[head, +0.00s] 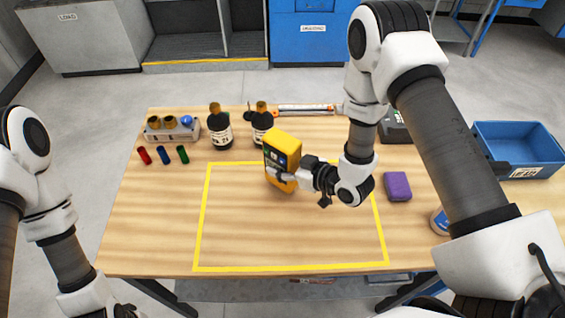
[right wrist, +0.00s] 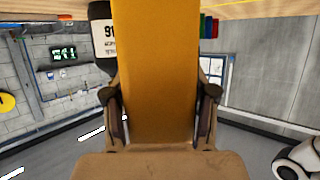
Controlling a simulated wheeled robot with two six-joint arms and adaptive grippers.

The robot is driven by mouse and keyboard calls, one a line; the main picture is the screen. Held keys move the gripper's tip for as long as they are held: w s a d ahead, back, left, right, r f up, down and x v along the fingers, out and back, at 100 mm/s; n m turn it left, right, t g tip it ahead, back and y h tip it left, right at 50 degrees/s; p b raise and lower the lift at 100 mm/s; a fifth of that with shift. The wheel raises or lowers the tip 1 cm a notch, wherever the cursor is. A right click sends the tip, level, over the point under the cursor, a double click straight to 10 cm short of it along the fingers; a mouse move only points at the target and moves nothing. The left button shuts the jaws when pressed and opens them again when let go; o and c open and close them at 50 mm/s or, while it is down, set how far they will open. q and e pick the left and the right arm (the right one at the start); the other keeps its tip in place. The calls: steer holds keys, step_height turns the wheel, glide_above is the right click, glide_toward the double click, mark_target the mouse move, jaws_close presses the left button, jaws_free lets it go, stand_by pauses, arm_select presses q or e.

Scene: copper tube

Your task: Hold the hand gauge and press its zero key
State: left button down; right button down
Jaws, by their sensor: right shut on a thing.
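The hand gauge (head: 284,142) is a yellow block with a dark face, at the top of the yellow-outlined area in the head view. My right gripper (head: 283,177) is shut on its lower part, coming from the right. The gauge is roughly upright and slightly tilted; I cannot tell whether its base touches the table. In the right wrist view the gauge's plain yellow side (right wrist: 153,70) stands between the two fingers (right wrist: 158,120). The zero key is too small to make out. My left arm is at the lower left, with its fingers out of view.
Two dark bottles (head: 220,127) stand behind the gauge. A holder (head: 172,129) with brass pieces and several coloured pieces are at the left. A purple block (head: 397,187) and a blue bin (head: 517,145) are at the right. The outlined area (head: 285,235) is clear in front.

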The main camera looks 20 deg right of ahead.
steer(key=shift+f+b, duration=1)
steer(key=shift+f, duration=0.3)
steer(key=shift+s+f, duration=0.1)
steer(key=shift+s, duration=0.05)
stand_by(1.6)
stand_by(0.4)
